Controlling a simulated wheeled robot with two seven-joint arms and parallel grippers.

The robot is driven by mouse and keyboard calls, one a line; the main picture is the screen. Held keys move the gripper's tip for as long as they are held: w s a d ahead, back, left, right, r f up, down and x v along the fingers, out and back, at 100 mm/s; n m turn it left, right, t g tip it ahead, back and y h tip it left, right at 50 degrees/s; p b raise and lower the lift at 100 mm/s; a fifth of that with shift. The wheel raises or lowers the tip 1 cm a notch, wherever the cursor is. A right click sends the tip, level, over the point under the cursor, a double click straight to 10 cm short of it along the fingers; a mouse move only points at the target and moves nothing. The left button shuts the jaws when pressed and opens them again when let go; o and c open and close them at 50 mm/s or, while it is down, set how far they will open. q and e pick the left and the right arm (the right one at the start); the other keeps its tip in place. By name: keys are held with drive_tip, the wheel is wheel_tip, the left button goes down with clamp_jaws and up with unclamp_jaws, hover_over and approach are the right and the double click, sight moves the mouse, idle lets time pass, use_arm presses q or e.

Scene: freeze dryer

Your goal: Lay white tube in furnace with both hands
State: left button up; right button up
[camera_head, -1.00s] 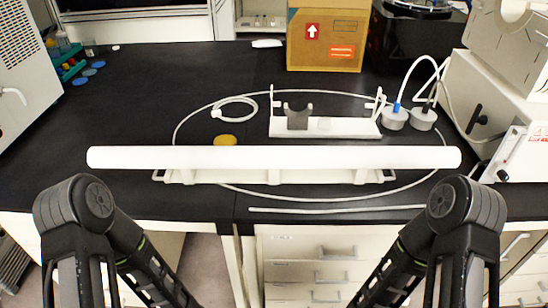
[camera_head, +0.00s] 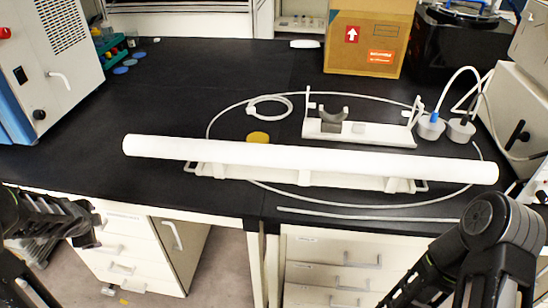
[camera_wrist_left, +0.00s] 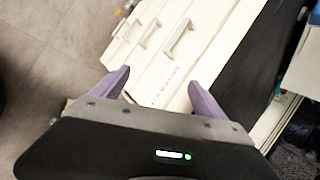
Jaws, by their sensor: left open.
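The long white tube (camera_head: 300,160) lies across the white rack (camera_head: 262,176) on the black bench, slightly lower at its right end in the head view. My left gripper (camera_head: 92,228) is at the left, in front of the bench edge and apart from the tube. In the left wrist view, its purple-grey fingers (camera_wrist_left: 160,90) are spread and empty, with the drawer fronts beyond. My right arm shows at the lower right, but its gripper is out of frame. A white box-shaped unit (camera_head: 515,120) at the right edge may be the furnace. It is partly cut off.
A second white stand (camera_head: 365,132) with a grey cradle is behind the tube. Hoses run to grey-white fittings (camera_head: 430,127). A yellow disc (camera_head: 258,137) and thin rod (camera_head: 365,214) lie on the bench. A cardboard box (camera_head: 368,40) stands at the back.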

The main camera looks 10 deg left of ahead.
sight(144, 148)
use_arm(q)
drive_tip(key=w+a+r+m+t+y, duration=0.1)
drive_tip(key=w+a+r+m+t, duration=0.2)
drive_tip(key=r, duration=0.6)
drive_tip(key=w+d+r+h, duration=0.1)
drive_tip(key=w+d, duration=0.1)
drive_tip(key=w+d+r+m+t, duration=0.1)
drive_tip(key=d, duration=0.1)
drive_tip(key=w+d+r+h, duration=0.1)
drive_tip(key=w+d+r, duration=0.1)
drive_tip(key=shift+w+t+h, duration=0.3)
drive_tip(key=w+d+r+m+t+h, duration=0.1)
drive_tip(key=w+d+r+h, duration=0.1)
drive_tip(key=d, duration=0.5)
drive_tip(key=shift+w+r+m+t+h, duration=0.4)
drive_tip(key=shift+w+r, duration=0.4)
drive_tip(key=shift+w, duration=0.1)
drive_tip(key=shift+w+f, duration=0.1)
drive_tip(key=shift+w, duration=0.05)
drive_tip(key=x, duration=1)
drive_tip(key=shift+w+f, duration=0.15)
drive_tip(key=shift+w, duration=0.2)
drive_tip(key=shift+s, duration=0.1)
